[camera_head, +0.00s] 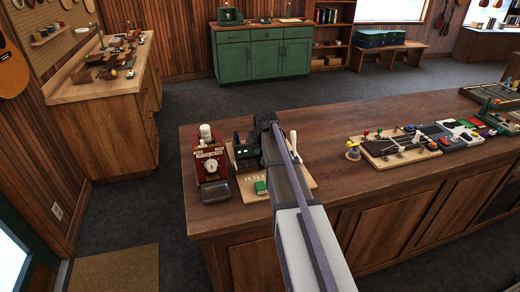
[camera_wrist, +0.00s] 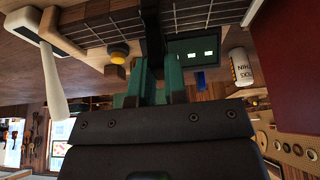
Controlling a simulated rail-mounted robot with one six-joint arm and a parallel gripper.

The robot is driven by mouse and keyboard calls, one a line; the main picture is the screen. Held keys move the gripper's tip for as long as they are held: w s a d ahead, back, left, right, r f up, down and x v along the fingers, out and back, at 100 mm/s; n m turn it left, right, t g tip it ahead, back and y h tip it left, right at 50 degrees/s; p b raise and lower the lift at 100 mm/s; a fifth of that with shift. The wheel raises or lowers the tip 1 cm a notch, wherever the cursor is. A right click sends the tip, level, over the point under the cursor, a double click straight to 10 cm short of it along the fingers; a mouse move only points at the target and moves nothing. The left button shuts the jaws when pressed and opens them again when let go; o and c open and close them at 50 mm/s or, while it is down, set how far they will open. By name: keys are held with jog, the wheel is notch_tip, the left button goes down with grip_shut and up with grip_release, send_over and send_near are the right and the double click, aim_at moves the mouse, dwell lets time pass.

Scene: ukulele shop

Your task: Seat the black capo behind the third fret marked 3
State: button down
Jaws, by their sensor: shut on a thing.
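My gripper (camera_wrist: 155,88) has teal fingers, shut on the black capo (camera_wrist: 151,40) in the wrist view. The capo stands up from between the fingers and reaches across the dark, stringed fretboard (camera_wrist: 95,24). Strings and frets show on both sides of it. I cannot tell whether the capo touches the strings or is clear of them. No fret number can be read, so its place relative to the third fret is unclear. In the head view my arm hides the fingertips, the capo and most of the neck over the pale board (camera_head: 305,181).
A red machine (camera_head: 210,165) and a grey tray (camera_head: 220,191) stand left of the board. A white lever (camera_wrist: 55,85) and a dark panel (camera_wrist: 200,50) are close to the gripper.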

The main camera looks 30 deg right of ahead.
jog(key=shift+f+b, duration=0.6)
jog(key=shift+f, duration=0.05)
dwell(0.6)
jog(key=c, duration=1.4)
grip_release()
jog(key=shift+r, duration=0.1)
jog(key=p+v, duration=1)
jog(key=v, duration=0.1)
